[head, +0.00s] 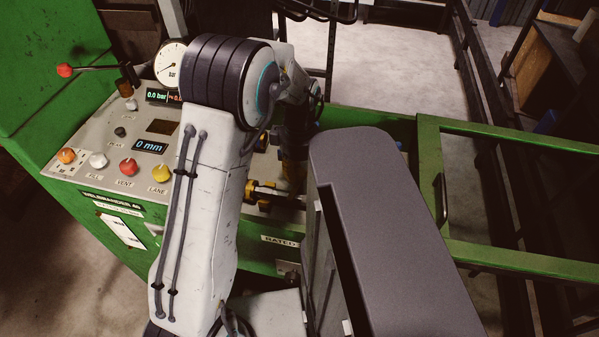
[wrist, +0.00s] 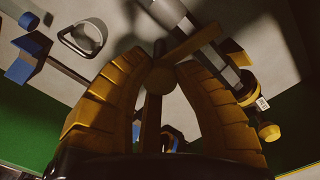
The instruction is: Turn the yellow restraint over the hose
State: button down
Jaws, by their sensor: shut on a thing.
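In the wrist view, the two ribbed yellow-brown fingers of my gripper (wrist: 160,68) close from both sides on the yellow restraint. The restraint shows as a rounded knob between the fingertips and a flat yellow bar (wrist: 196,42) running up to the right. The bar reaches toward a grey and dark cylinder (wrist: 226,66), which looks like the hose with its fitting. Whether the bar lies over or beside it, I cannot tell. In the head view my gripper (head: 294,170) points down at the bench, partly hidden by my arm. Yellow parts (head: 262,190) show just left of it.
The control panel (head: 105,160) with coloured knobs, gauge (head: 170,62) and displays lies left. A green rail frame (head: 520,260) stands right. In the wrist view, a blue-ended bar (wrist: 35,45) and a metal loop (wrist: 82,38) lie left, and a yellow knob (wrist: 268,131) right.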

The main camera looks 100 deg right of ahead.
aim_at(300, 171)
jog(key=shift+a+f+n, duration=0.1)
jog(key=shift+n, duration=0.9)
jog(key=c, duration=0.9)
grip_release()
notch_tip(300, 171, up, 12)
dwell(0.6)
